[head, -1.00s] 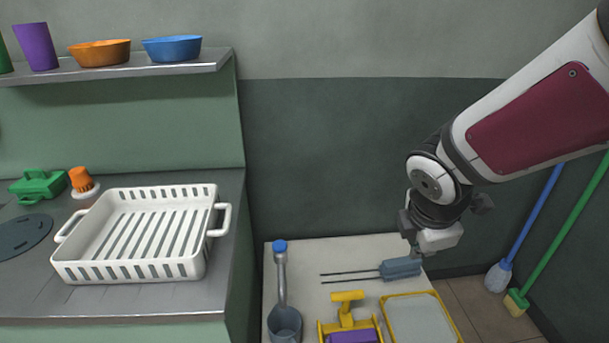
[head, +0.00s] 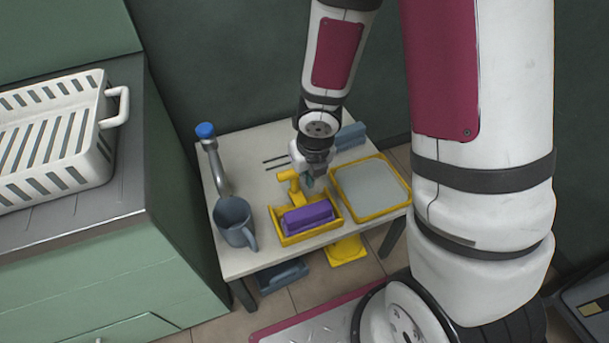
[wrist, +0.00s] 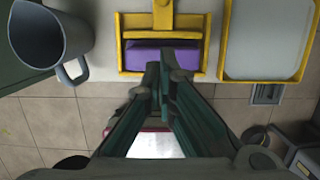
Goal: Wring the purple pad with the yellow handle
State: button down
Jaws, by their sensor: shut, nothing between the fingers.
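The purple pad (head: 308,216) lies in a yellow press frame (head: 288,240) on the small white table. The yellow handle (head: 287,176) stands up behind the pad, at the frame's back side. My gripper (head: 313,182) is above the table, just right of the handle and behind the pad in the head view. In the wrist view the fingers (wrist: 166,62) come together, empty, and overlap the front of the purple pad (wrist: 140,43). The handle (wrist: 163,14) is partly cut off at the top of that view. I see no contact with the handle.
A yellow-rimmed tray (head: 338,180) lies to the right. A grey-blue tool (head: 350,137) lies at the back. A counter with a white basket (head: 103,153) is at left.

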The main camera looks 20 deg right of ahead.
jog(key=b+x, duration=0.5)
jog(key=x, duration=0.2)
jog(key=shift+f, duration=0.25)
jog(key=shift+w+f+p, duration=0.2)
jog(key=shift+w+p, duration=0.05)
jog(key=shift+w, duration=0.8)
jog(key=shift+w+f+p, duration=0.25)
jog(key=shift+w, duration=0.75)
jog(key=w+p, duration=0.3)
jog(key=shift+w+r, duration=0.2)
jog(key=shift+r, duration=0.05)
jog(key=shift+w+f+p, duration=0.2)
jog(key=shift+w+p, duration=0.4)
jog(key=shift+w, duration=0.2)
